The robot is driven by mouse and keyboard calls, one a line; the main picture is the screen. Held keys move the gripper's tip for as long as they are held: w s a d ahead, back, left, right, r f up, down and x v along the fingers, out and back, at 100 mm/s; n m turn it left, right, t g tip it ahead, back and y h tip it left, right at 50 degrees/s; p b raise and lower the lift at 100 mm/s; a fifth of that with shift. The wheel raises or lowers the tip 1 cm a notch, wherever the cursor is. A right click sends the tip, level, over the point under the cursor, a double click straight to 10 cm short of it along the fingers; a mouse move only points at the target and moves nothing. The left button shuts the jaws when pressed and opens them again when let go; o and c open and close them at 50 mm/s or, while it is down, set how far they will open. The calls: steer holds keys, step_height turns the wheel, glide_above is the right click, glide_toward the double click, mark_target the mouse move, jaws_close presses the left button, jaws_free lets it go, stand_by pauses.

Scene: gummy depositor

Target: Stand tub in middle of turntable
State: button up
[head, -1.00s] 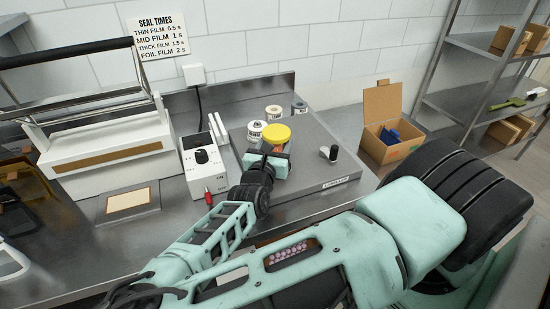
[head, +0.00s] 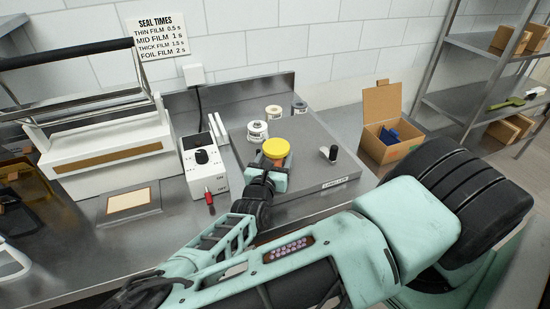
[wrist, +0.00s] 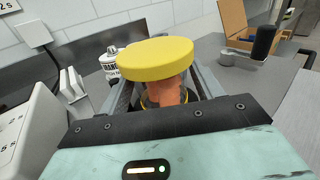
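The tub has a wide yellow lid (head: 276,147) and an orange body (head: 275,163). It is upright over the grey machine top and also fills the middle of the wrist view (wrist: 155,58). My gripper (head: 274,166) has its fingers on either side of the orange body and is shut on it. A gold ring (wrist: 150,102) shows low around the tub's body in the wrist view. The turntable cannot be made out; my gripper and the tub cover the area below. I cannot tell whether the tub's base touches anything.
The grey machine top (head: 310,152) carries a black-topped knob (head: 329,154) at right and several rolls (head: 257,131) behind the tub. A white control box (head: 203,165) stands close left of my gripper. An open cardboard box (head: 385,120) stands at right.

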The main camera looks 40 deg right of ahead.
steer(key=shift+r, duration=0.1)
steer(key=shift+s+a, duration=0.15)
steer(key=shift+a, duration=0.15)
steer(key=b+v, duration=0.4)
steer(key=v, duration=0.7)
steer(key=shift+s, duration=0.3)
steer(key=s+m+g, duration=0.1)
steer(key=s+g, duration=0.1)
steer(key=s+f+m+g, duration=0.1)
steer(key=m+g, duration=0.1)
steer(key=s+f+m+g+y, duration=0.1)
steer(key=s+g, duration=0.1)
steer(key=shift+s+d+f+m, duration=0.2)
steer(key=shift+s+m, duration=0.1)
steer(key=shift+m, duration=0.1)
steer(key=s+a+r+m+g+y, duration=0.1)
steer(key=s+a+m+g+y, duration=0.3)
steer(key=s+a+m+g, duration=0.15)
steer(key=s+a+r+m+y, duration=0.3)
steer(key=a+r+m+y, duration=0.1)
steer(key=r, duration=0.4)
steer(key=s+a+r+m+y, duration=0.3)
steer(key=a+r+y, duration=0.2)
steer(key=r, duration=0.4)
steer(key=shift+a+m+t+y, duration=0.2)
steer(key=shift+m+t+y, duration=0.2)
steer(key=shift+y, duration=0.2)
